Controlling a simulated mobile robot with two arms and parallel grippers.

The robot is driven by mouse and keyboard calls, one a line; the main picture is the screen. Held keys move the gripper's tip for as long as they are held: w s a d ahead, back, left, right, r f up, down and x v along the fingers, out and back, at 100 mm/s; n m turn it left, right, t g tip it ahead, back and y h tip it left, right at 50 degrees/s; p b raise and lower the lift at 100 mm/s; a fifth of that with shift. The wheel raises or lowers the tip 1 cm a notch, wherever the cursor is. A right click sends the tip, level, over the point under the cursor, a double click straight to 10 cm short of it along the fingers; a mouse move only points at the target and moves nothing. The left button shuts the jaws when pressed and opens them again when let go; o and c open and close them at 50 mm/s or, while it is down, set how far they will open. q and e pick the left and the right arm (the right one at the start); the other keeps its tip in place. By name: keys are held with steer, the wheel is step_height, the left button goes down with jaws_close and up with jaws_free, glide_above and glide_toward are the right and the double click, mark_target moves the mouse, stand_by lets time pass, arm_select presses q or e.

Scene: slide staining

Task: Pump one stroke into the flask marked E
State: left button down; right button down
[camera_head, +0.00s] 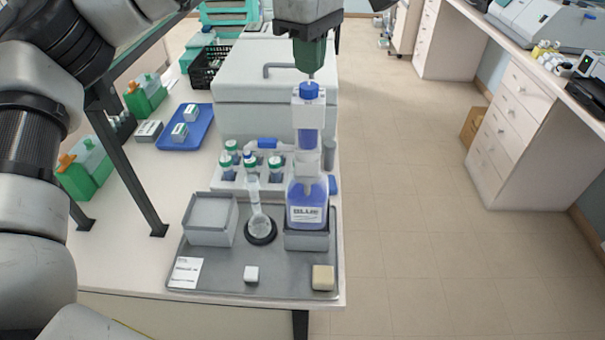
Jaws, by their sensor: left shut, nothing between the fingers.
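A dispenser bottle labelled BLUE (307,200) stands upright in a grey holder on the tray (215,277). Its tall pump body (309,137) rises from it under a blue cap (309,91). The pump's nozzle arm (264,143) reaches left, above a clear narrow-necked flask (258,211) standing in a black ring. I cannot read any letter on the flask. My left gripper (310,76) is shut and empty, pointing down just above the blue cap; I cannot tell whether it touches. My right gripper is not in view.
A grey open box (211,218) stands left of the flask. A rack with several green-capped tubes (230,157) is behind it. A large white lidded box (250,92) stands further back.

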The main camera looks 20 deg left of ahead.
mark_target(309, 86)
arm_select(q)
steer(key=shift+f, duration=0.1)
stand_by(0.5)
steer(key=shift+f+b, duration=1.65)
steer(key=shift+f, duration=0.9)
steer(key=shift+r+p, duration=2.1)
steer(key=shift+r, duration=0.5)
step_height(309, 86, up, 5)
steer(key=p, duration=0.4)
